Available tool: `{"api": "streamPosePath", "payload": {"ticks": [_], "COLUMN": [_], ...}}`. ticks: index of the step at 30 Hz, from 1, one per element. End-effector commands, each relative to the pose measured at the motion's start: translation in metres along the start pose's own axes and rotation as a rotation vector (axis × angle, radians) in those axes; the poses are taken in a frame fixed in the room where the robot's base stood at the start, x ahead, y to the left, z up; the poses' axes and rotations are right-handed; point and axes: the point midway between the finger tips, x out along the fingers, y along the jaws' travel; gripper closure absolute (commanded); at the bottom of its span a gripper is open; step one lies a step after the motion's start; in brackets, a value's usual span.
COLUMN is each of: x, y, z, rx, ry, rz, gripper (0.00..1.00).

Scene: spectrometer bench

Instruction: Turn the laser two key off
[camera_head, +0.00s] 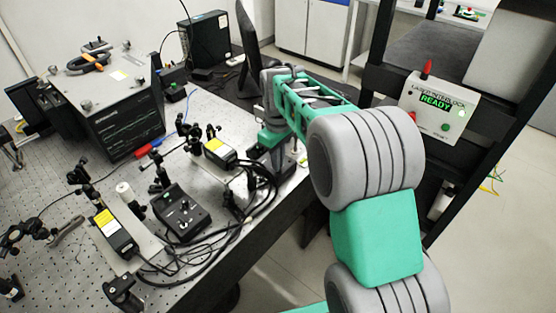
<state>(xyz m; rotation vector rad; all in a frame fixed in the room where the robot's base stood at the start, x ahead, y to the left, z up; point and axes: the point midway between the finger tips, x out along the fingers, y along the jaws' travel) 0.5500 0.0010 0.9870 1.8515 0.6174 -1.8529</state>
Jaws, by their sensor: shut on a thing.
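My gripper (262,168) points down at the right edge of the optical table, over a dark control box (234,197) among black cables. The jaws are shut at the top of this box, where the key sits; the key itself is hidden by my gripper and wrist. A second black control box (181,212) with a small key or knob on top stands in the open to the left, apart from my gripper. A laser module with a yellow label (220,151) lies just left of my gripper. Another yellow-labelled laser module (114,232) lies further left.
Black cables (205,262) loop along the table's front edge. Optics posts (160,172) stand on the perforated table (65,270). A large dark instrument (118,110) and a monitor (247,50) stand behind. A laser interlock box (440,108) reading READY hangs on the rack at right.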

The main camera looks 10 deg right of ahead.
Motion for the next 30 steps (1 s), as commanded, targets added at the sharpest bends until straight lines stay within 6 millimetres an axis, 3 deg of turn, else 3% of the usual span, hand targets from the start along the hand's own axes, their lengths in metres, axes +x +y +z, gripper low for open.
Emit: {"api": "streamPosePath", "payload": {"ticks": [9,10,17,25,30], "x": [-0.002,-0.002,-0.001,-0.002,-0.026], "y": [0.001,0.001,0.000,0.000,0.000], "z": [-0.002,-0.002,-0.001,-0.001,-0.002], "rx": [-0.004,-0.004,-0.002,-0.001,-0.001], "ry": [0.007,0.007,0.003,0.002,0.005], "rz": [0.004,0.004,0.002,0.001,0.004], "gripper": [1.00,0.91,0.72,0.72,0.72]}}
